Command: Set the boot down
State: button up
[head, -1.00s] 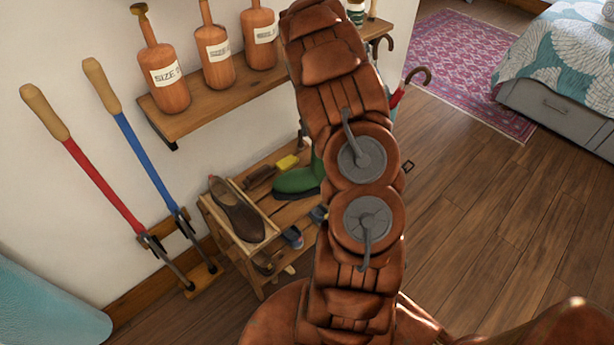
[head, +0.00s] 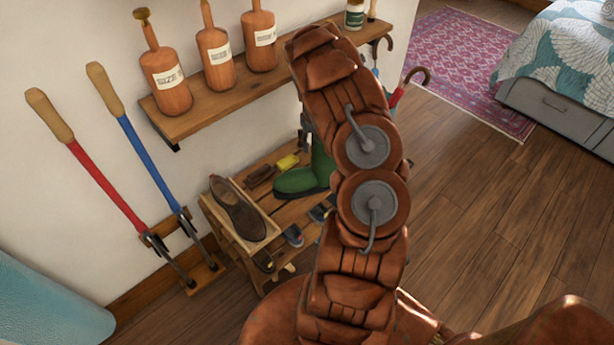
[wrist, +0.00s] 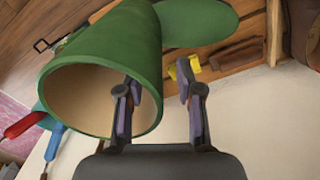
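The green boot (head: 297,182) stands upright on the top of the wooden shoe rack (head: 270,204), its upper part partly hidden behind my arm. In the wrist view the boot (wrist: 115,45) shows its open top with a tan lining. My gripper (wrist: 158,98) is open at the boot's rim. One finger is inside the opening and the other is outside the shaft, with a visible gap between the outer finger and the boot wall. In the head view my gripper is mostly hidden behind my arm.
A brown shoe (head: 238,208) in a wooden tray, a brown brush (head: 261,176) and a yellow block (head: 287,162) are beside the boot. A wall shelf (head: 205,112) with bottles hangs above. Two long-handled tools (head: 105,185) lean at left. Open floor (head: 500,220) lies right.

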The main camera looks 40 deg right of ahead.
jog(key=shift+c, duration=0.4)
grip_shut()
